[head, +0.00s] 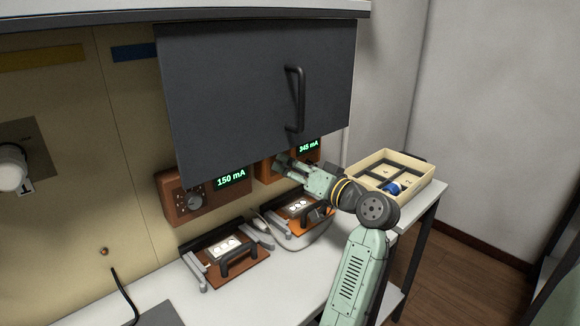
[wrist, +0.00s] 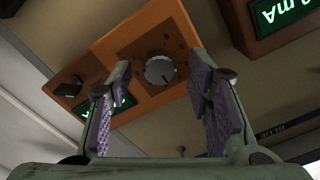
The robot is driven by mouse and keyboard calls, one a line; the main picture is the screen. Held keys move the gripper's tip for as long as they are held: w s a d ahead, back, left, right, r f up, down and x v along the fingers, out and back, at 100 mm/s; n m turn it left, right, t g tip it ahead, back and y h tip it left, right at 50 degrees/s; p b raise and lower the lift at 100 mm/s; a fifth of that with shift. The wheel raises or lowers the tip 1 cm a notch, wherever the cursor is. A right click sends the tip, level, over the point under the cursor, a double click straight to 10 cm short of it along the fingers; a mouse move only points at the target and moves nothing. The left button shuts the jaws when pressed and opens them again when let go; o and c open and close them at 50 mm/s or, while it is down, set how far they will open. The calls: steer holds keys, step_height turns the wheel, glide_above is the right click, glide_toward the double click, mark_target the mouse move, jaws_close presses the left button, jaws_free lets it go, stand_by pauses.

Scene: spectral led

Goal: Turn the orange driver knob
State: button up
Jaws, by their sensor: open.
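The orange driver (head: 264,172) is the right of two wall-mounted boxes in the head view, with a green display reading 345 mA. Its round grey knob (wrist: 160,69) shows in the wrist view, with a dark pointer mark on its face. The knob is hidden behind my gripper in the head view. My gripper (head: 281,163) is at the driver's front. In the wrist view my gripper (wrist: 161,80) is open, its purple pads on either side of the knob with gaps, not visibly touching it. The left finger partly covers the driver's display.
A brown driver (head: 172,200) reading 150 mA is to the left. A dark cabinet door (head: 250,90) with a handle hangs just above both drivers. Two clamp fixtures (head: 240,270) stand on the bench below. A divided cream tray (head: 425,178) is at the right.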

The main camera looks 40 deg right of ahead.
steer(key=s, duration=1.1)
steer(key=shift+d, duration=0.4)
